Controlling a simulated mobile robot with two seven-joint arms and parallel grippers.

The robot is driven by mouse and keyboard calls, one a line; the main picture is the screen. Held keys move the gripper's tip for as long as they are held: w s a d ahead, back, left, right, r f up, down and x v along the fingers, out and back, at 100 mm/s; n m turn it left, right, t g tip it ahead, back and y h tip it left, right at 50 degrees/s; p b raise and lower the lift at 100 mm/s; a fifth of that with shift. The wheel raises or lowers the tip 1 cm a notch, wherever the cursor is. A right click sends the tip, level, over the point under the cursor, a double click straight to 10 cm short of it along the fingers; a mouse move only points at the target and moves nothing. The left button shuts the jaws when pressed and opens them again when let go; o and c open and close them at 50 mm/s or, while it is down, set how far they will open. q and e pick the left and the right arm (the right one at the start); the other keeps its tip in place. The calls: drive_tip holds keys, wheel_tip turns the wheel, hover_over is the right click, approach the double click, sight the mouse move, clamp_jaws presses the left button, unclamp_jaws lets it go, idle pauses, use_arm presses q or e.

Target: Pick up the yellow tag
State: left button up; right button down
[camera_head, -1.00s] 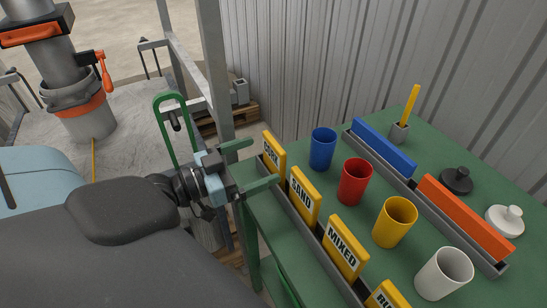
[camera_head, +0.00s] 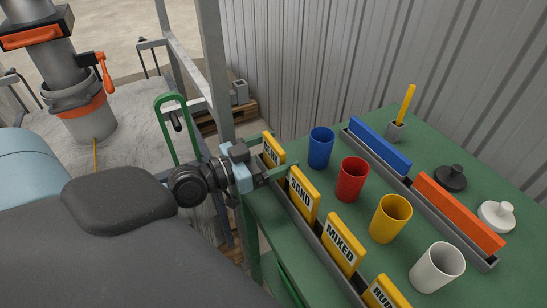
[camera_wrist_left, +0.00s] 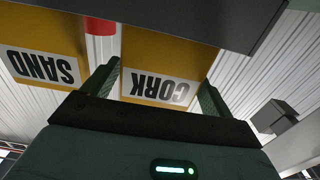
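Several yellow tags stand in a grey rail along the near edge of the green table. The CORK tag (camera_head: 271,143) is at the far end and partly hidden by my left gripper (camera_head: 279,155). The SAND tag (camera_head: 304,196), MIXED tag (camera_head: 340,243) and a partly cut-off RUB… tag (camera_head: 387,293) follow towards the front. In the left wrist view, the CORK tag (camera_wrist_left: 160,72) lies between the two green fingers of my left gripper (camera_wrist_left: 160,80). The fingers are apart, one at each side edge of it; contact is unclear. The SAND tag (camera_wrist_left: 40,65) is beside it. My right gripper is not in view.
Blue (camera_head: 320,148), red (camera_head: 351,180), yellow (camera_head: 390,218) and white (camera_head: 436,268) cups stand just behind the tags on the green table (camera_head: 428,137). A second grey rail holds blue (camera_head: 382,147) and orange (camera_head: 457,213) bars. A metal post (camera_head: 214,75) rises beside my left arm.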

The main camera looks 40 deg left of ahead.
use_arm(q)
drive_tip(key=c, duration=0.7)
drive_tip(key=shift+o, duration=0.2)
wheel_tip(320, 180, up, 9)
drive_tip(key=shift+r+p, duration=0.2)
drive_tip(key=shift+p, duration=0.95)
drive_tip(key=shift+r, duration=0.3)
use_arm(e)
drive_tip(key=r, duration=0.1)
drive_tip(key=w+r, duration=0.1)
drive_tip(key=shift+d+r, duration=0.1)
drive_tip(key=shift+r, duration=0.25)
